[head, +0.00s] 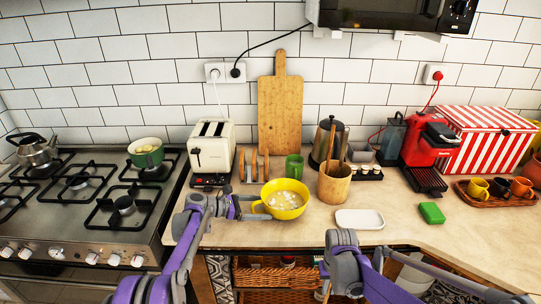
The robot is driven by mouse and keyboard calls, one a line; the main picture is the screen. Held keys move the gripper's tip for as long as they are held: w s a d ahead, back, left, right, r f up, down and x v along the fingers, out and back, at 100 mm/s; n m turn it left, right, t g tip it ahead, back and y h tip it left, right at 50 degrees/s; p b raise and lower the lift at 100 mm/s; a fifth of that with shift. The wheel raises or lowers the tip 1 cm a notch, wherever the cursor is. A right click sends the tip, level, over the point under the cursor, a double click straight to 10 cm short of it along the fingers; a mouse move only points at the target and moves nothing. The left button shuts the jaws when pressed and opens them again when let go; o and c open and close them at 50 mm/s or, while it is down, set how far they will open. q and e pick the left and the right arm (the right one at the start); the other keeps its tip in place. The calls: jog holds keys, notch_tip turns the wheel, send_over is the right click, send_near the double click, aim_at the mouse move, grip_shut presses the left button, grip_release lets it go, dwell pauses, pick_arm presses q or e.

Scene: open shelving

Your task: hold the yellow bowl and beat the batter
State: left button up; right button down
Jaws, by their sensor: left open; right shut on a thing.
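The yellow bowl (283,208) stands upright on the counter, with pale batter and whitish lumps in it. Its loop handle (257,207) points left. My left gripper (243,207) is open at the left of the bowl, close to the handle; I cannot tell if it touches. My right gripper (325,266) is low at the counter's front edge, right of the bowl and apart from it. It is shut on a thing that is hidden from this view. No beating tool shows in the bowl.
A wooden crock (334,186) with utensils stands right of the bowl. A white tray (360,219) and a green sponge (431,213) lie farther right. A green cup (294,166) and a toaster (212,150) stand behind. Bare counter (480,235) is free at right.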

aim_at(279, 204)
pick_arm(q)
jog(key=shift+x, duration=1.2)
pick_arm(e)
jog(key=shift+s+f, duration=0.15)
jog(key=shift+f, duration=0.15)
pick_arm(q)
grip_shut()
jog(key=c, duration=1.3)
grip_release()
grip_shut()
